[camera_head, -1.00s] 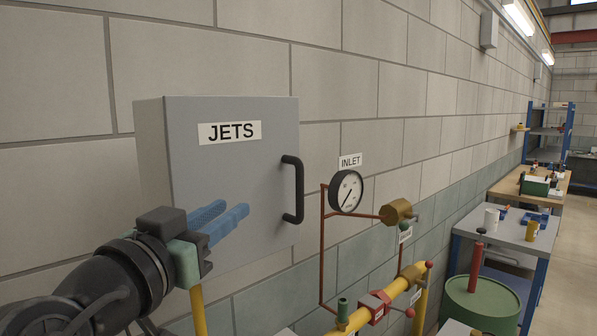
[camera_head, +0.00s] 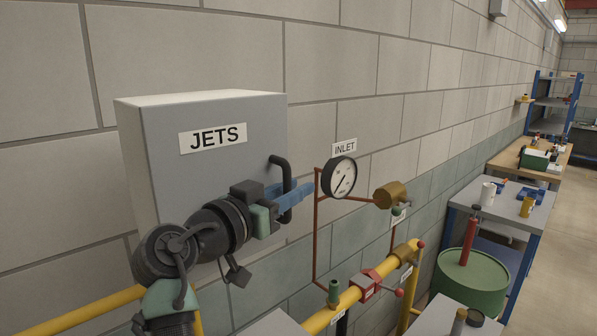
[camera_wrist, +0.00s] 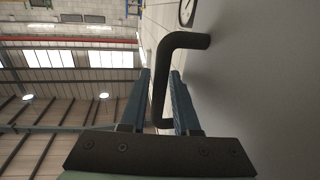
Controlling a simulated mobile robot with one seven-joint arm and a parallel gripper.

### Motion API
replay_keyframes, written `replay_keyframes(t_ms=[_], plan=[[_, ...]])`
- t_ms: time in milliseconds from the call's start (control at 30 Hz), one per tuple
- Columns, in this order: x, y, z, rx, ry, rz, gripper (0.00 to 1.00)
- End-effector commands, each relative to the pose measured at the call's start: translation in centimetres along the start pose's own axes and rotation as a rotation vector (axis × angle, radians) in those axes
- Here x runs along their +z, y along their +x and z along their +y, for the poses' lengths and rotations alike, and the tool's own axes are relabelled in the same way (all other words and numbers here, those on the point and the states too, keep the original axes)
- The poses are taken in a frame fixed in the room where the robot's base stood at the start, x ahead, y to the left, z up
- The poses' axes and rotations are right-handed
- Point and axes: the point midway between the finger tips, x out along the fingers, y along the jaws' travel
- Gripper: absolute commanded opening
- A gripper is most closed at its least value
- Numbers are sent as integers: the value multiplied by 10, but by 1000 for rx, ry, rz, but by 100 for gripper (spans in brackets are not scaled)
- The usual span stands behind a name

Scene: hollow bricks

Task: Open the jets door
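The grey jets box (camera_head: 215,140) with its JETS label hangs on the wall in the head view. Its door looks shut. The black bar handle (camera_head: 280,163) is on the door's right side. My gripper (camera_head: 303,189) is at the handle, its blue fingers reaching past the lower part of the bar. In the wrist view the handle (camera_wrist: 160,85) runs between the two fingers of my gripper (camera_wrist: 160,73), one on each side. The fingers are apart, with narrow gaps beside the bar, so they look open around it. The fingers partly hide the handle in the head view.
A round gauge (camera_head: 339,177) under an INLET label is close right of the fingertips, with copper pipes and a brass fitting (camera_head: 390,195). A yellow pipe (camera_head: 350,296) with a red valve (camera_head: 366,284) runs below. A green drum (camera_head: 470,283) and benches stand at right.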

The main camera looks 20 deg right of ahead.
Motion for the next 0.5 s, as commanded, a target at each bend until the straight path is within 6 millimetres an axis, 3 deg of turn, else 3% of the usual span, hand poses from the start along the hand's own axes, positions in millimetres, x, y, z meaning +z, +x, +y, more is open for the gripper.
replay_keyframes(t_ms=[167, 467, 500], plan=[[-1, 14, 0, -1, 0, 0, 30], [0, 16, 0, -2, 1, 1, 30], [0, 16, 0, -2, 1, 1, 24]])
